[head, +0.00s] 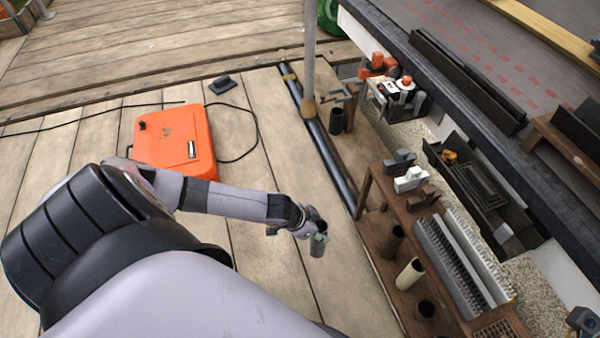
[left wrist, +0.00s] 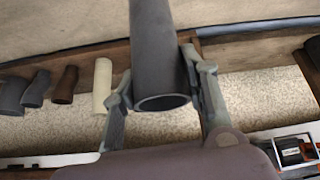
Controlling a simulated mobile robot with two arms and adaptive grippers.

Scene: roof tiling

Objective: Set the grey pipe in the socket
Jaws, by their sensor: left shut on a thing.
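I cannot make out for certain which thing is the socket. My right gripper is not in view.
A pole (head: 309,50) stands beyond the gripper. An orange case (head: 175,140) lies on the deck. Bare planks surround the gripper.

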